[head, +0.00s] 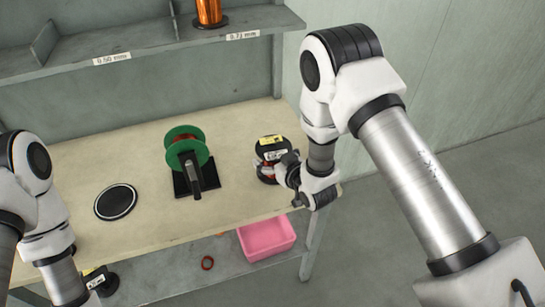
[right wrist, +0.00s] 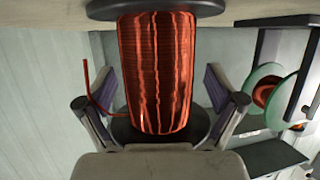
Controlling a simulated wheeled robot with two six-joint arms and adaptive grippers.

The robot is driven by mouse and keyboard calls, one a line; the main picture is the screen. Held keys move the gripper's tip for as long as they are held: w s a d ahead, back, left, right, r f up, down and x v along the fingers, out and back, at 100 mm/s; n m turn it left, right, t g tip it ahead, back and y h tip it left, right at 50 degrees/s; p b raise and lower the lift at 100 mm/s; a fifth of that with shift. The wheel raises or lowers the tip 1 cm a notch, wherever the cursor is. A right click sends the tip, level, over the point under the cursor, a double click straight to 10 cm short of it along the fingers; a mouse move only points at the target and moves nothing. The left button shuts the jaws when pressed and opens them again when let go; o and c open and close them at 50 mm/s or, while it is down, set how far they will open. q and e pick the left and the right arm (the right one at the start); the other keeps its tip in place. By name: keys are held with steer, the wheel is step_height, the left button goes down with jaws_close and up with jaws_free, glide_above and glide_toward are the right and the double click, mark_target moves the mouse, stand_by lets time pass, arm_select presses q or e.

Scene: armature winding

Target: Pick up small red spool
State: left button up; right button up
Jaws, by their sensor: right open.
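The small red spool (head: 270,152) stands upright near the right end of the workbench in the head view. It has black flanges, a yellow label on top and red wire. My right gripper (head: 285,172) is at its right side, partly covering it. In the right wrist view the red wire winding (right wrist: 157,75) fills the middle, with a loose wire end at left. The open fingers of my right gripper (right wrist: 160,102) stand on either side of the spool, with gaps visible.
A green reel on a black stand (head: 184,150) is left of the spool. A black round disc (head: 116,202) lies further left on the workbench (head: 75,165). A pink bin (head: 266,238) sits on the shelf below. An orange spool (head: 210,12) stands on the upper shelf.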

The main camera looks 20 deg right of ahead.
steer(key=shift+s+d, duration=0.1)
steer(key=shift+c, duration=1.3)
jaws_close()
steer(key=shift+r, duration=0.15)
